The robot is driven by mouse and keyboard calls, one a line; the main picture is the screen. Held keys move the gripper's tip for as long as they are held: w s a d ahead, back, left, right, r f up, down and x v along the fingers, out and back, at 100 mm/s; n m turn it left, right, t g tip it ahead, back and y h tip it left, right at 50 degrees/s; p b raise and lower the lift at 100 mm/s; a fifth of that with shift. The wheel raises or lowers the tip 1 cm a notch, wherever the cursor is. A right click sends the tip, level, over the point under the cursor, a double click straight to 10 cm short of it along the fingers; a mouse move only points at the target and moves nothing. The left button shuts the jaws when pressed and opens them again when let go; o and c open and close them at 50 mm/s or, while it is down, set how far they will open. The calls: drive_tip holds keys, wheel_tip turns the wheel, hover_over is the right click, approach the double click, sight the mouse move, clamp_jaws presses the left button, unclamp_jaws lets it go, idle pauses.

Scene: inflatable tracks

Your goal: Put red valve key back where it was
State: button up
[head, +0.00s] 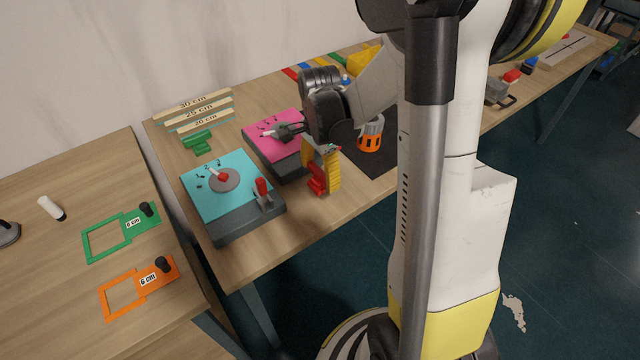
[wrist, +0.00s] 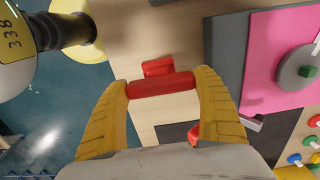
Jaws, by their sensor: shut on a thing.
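The red valve key (wrist: 160,86) is a red bar with a shorter red piece beside it. My gripper (wrist: 163,84), with its yellow ribbed fingers, is shut on the bar. In the head view my gripper (head: 327,182) points down near the table's front edge, just right of the pink-topped box (head: 277,131), and the red key (head: 317,184) shows at its fingers. Whether the key touches the table I cannot tell. The cyan-topped box (head: 212,190) stands to the left, with a red-tipped dial (head: 223,178) and a red-handled lever (head: 262,188).
Length-marked wooden strips (head: 195,112) and a green piece (head: 197,140) lie behind the boxes. An orange-and-grey container (head: 371,135) stands on a black mat to the right. Green (head: 100,241) and orange (head: 120,298) frames lie on the left table. My own body hides part of the long table.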

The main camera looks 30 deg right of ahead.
sight(320, 182)
drive_tip(key=shift+f+b, duration=0.65)
drive_tip(key=shift+f, duration=1.05)
drive_tip(key=o, duration=1.2)
wheel_tip(320, 182, up, 11)
drive_tip(key=p, duration=0.4)
drive_tip(key=shift+a+r+p, duration=0.1)
drive_tip(key=shift+r+p, duration=0.2)
drive_tip(key=shift+r, duration=0.45)
drive_tip(key=s+a+r+n+t, duration=0.2)
drive_tip(key=s+a+r+n, duration=0.1)
drive_tip(key=n, duration=0.3)
drive_tip(key=s+a+r+n+t, duration=0.2)
drive_tip(key=s+a+r+n, duration=0.1)
drive_tip(key=s+a+n, duration=0.1)
drive_tip(key=s+a+r+n+t, duration=0.3)
drive_tip(key=a+n, duration=0.3)
drive_tip(key=n, duration=0.1)
drive_tip(key=shift+s+a+n, duration=0.1)
drive_tip(key=shift+s+n, duration=0.2)
drive_tip(key=shift+s, duration=0.1)
